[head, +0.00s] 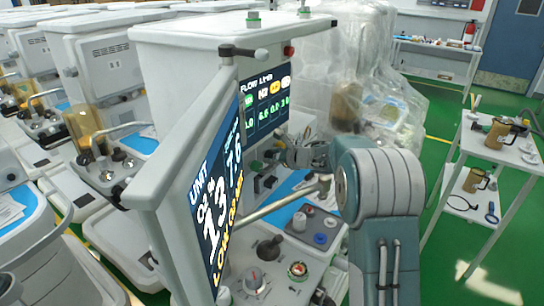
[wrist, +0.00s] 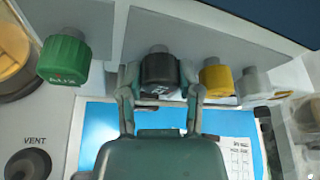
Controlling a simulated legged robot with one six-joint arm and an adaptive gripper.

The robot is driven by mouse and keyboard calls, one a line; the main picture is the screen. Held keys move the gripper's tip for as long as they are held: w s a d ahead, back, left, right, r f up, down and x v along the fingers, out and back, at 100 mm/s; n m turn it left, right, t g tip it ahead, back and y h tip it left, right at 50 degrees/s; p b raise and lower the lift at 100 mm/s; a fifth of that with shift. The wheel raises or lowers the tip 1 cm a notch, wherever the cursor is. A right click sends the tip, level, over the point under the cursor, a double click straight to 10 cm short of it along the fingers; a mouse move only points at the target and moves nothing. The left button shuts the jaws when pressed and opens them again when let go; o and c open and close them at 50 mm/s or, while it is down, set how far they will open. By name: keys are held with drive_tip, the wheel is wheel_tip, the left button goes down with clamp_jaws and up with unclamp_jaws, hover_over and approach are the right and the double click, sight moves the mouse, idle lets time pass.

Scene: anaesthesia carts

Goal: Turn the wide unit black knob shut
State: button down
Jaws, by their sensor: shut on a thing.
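The black knob (wrist: 158,72) sits on the front panel of the wide unit, in a row between a green knob (wrist: 63,60) and a yellow knob (wrist: 216,76). My gripper (wrist: 160,84) has one finger on each side of the black knob and is shut on it. In the head view my gripper (head: 303,154) reaches in from the right to the panel of the wide unit (head: 185,48), under its flow screen. I cannot make out the black knob in the head view.
A tilted display (head: 216,190) stands in front of the panel on the left. A metal tube (head: 285,203) crosses below my gripper. A white knob (wrist: 252,84) is right of the yellow one. A trolley (head: 470,146) with jugs stands at right, with green floor between.

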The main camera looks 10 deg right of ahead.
drive_tip(key=m+g+y, duration=0.1)
drive_tip(key=m, duration=0.2)
drive_tip(key=shift+w+d+m+g, duration=0.1)
drive_tip(key=shift+m+g, duration=0.2)
drive_tip(key=shift+g, duration=0.1)
drive_tip(key=m+g+y, duration=0.1)
drive_tip(key=m+y, duration=0.1)
drive_tip(key=m, duration=0.1)
drive_tip(key=m+g+y, duration=0.1)
drive_tip(key=m+y, duration=0.1)
drive_tip(key=m, duration=0.1)
drive_tip(key=shift+d+f, duration=0.1)
drive_tip(key=m+y, duration=0.2)
drive_tip(key=m, duration=0.2)
drive_tip(key=shift+w+f+m+g, duration=0.1)
drive_tip(key=shift+m+g, duration=0.3)
drive_tip(key=shift+y, duration=0.3)
idle(0.3)
